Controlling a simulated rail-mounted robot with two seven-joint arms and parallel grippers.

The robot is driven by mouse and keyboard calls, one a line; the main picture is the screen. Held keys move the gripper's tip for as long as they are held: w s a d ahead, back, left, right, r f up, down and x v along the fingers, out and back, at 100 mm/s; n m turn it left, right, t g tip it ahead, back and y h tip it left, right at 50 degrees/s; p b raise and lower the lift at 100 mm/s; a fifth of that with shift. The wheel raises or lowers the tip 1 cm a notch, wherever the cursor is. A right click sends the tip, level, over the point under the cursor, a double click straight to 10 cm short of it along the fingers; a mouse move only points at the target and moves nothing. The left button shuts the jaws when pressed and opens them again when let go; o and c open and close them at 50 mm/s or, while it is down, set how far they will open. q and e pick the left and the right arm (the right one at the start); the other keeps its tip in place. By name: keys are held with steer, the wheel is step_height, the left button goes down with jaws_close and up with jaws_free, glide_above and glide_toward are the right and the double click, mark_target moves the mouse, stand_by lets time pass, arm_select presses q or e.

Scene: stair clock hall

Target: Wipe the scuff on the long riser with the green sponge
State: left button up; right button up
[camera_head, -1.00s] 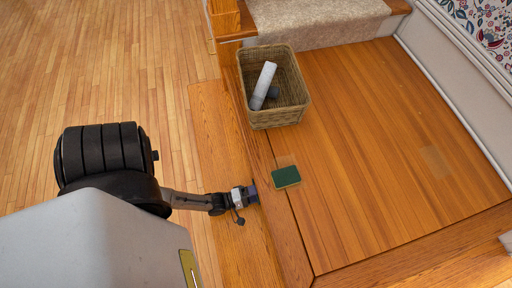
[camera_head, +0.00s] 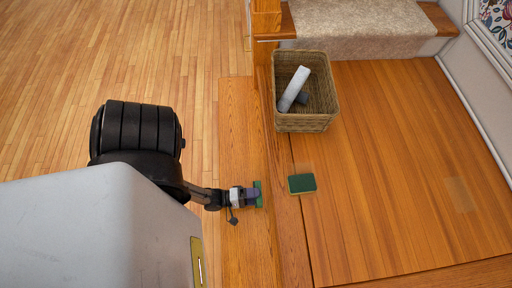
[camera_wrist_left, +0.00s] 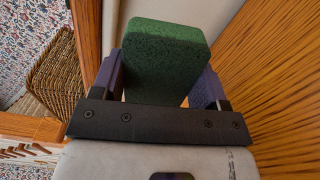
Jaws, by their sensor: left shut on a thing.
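My left gripper (camera_head: 251,195) is shut on a green sponge (camera_wrist_left: 163,60), a thick block standing out between the purple fingers in the left wrist view. In the head view only a narrow green strip of this sponge (camera_head: 259,194) shows, beside the wooden edge of the landing. A pale, plain face (camera_wrist_left: 228,14) lies beyond the sponge in the wrist view; I cannot tell whether it is the long riser. I cannot make out the scuff on a riser. My right gripper is not in view.
A dark green pad with a yellowish edge (camera_head: 302,184) lies on the wooden landing (camera_head: 390,150), right of my gripper. A wicker basket (camera_head: 305,123) holding a white cylinder (camera_head: 293,89) stands behind it. A wooden post (camera_head: 266,18) and carpeted step (camera_head: 355,22) are at the back.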

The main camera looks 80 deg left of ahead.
arm_select(q)
steer(key=shift+s+a, duration=0.15)
steer(key=shift+s, duration=0.65)
steer(key=shift+s+a, duration=0.1)
steer(key=shift+s, duration=0.65)
steer(key=shift+w, duration=0.1)
